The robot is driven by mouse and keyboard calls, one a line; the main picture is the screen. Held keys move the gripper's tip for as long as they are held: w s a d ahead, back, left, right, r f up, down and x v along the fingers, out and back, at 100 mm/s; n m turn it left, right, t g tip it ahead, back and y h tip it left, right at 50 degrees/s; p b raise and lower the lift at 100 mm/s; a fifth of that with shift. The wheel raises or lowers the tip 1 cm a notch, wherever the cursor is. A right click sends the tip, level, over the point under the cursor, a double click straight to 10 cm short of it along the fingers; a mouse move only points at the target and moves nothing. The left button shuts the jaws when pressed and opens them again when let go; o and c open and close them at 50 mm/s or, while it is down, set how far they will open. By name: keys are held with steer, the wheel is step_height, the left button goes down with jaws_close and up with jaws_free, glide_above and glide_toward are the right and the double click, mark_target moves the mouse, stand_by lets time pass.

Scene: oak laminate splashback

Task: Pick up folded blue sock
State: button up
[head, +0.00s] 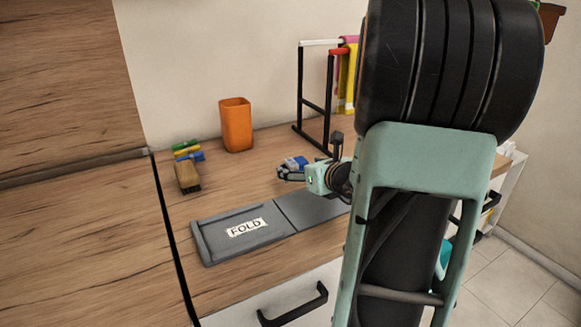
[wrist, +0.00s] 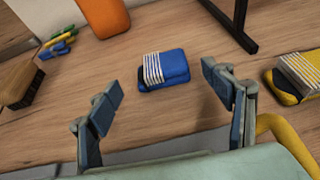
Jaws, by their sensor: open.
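The folded blue sock (wrist: 163,70) lies on the wooden counter, a small blue bundle with a white striped band at its left side. In the head view the sock (head: 296,163) shows just past my gripper (head: 292,174), which partly covers it. In the wrist view my gripper (wrist: 165,98) is open and empty, its two fingers spread wide. The sock lies ahead of the fingertips, roughly centred between them, and no finger visibly touches it.
A grey folding board (head: 212,242) marked FOLD lies in front. An orange cup (head: 236,125), a brush (head: 187,177), coloured pegs (head: 187,151) and a black rack (head: 299,90) stand around.

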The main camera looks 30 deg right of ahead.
mark_target(299, 166)
steer(key=shift+x, duration=1.6)
steer(key=shift+c, duration=0.3)
steer(key=c, duration=1)
